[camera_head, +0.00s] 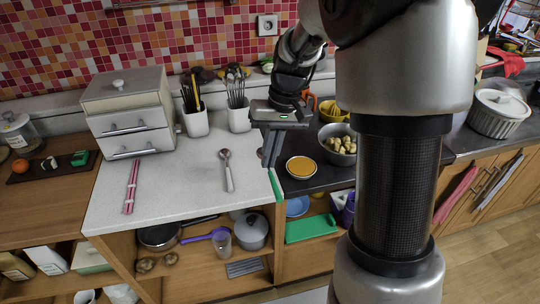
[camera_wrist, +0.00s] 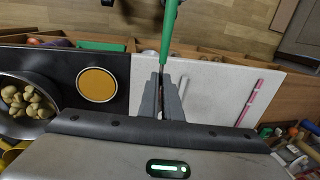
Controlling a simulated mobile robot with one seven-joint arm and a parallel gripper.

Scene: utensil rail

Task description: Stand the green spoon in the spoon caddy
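My gripper (camera_head: 270,148) points down over the right edge of the white counter. In the wrist view its fingers (camera_wrist: 161,95) are close together around the near end of the green spoon (camera_wrist: 167,35), whose green length sticks out past the fingertips. In the head view the green spoon (camera_head: 276,187) shows as a narrow green strip just below the fingers. Its bowl cannot be made out. Two white utensil holders stand at the back of the counter. The left one (camera_head: 196,124) holds dark and yellow utensils, the right one (camera_head: 239,119) metal ones. I cannot tell which is the spoon caddy.
A metal spoon (camera_head: 228,172) and pink chopsticks (camera_head: 131,187) lie on the white counter (camera_head: 180,190). A drawer box (camera_head: 130,120) stands left of the holders. On the dark counter to the right are an orange-topped round dish (camera_head: 301,167) and a bowl of potato-like items (camera_head: 338,145).

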